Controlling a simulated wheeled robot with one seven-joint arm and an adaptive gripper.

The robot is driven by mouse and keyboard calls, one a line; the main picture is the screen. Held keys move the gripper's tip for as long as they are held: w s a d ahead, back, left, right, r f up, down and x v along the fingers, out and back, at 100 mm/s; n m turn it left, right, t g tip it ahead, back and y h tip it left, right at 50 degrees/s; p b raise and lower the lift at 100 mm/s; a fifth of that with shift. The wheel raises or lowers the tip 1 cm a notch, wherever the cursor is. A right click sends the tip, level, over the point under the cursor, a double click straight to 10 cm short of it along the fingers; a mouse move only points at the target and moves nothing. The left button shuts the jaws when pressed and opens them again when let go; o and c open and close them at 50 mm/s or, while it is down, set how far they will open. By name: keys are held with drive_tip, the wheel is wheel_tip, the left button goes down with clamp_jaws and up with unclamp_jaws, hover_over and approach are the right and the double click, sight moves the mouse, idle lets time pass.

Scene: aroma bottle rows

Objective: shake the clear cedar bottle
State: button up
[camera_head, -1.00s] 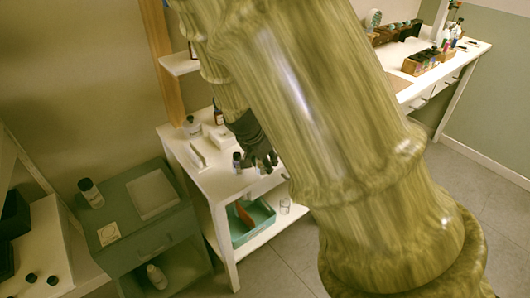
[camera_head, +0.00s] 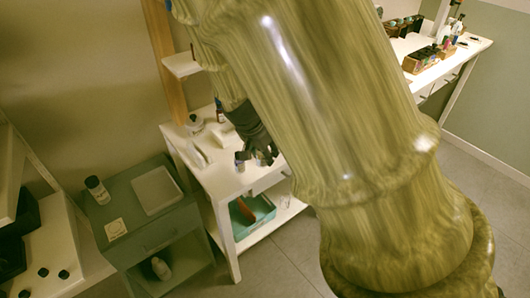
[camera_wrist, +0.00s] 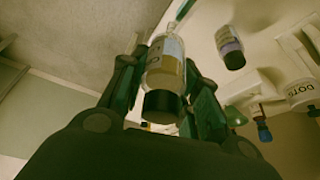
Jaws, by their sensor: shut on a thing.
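My gripper (camera_head: 258,153) is above the front part of the small white table in the head view. In the wrist view my gripper (camera_wrist: 164,92) is shut on a clear bottle (camera_wrist: 165,68) with a black cap and a pale yellowish label. The cap points toward the wrist camera. The label is too blurred to read, so I cannot confirm that it says cedar. In the head view the fingers and arm mostly hide the held bottle. Another small bottle (camera_wrist: 230,47) with a pale label and dark end is to its right in the wrist view.
The white table (camera_head: 215,178) carries bottles at the back, and a teal bin (camera_head: 253,215) sits on its lower shelf. A labelled white container (camera_wrist: 300,92) is at right.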

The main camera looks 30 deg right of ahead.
drive_tip(key=shift+r, duration=0.35)
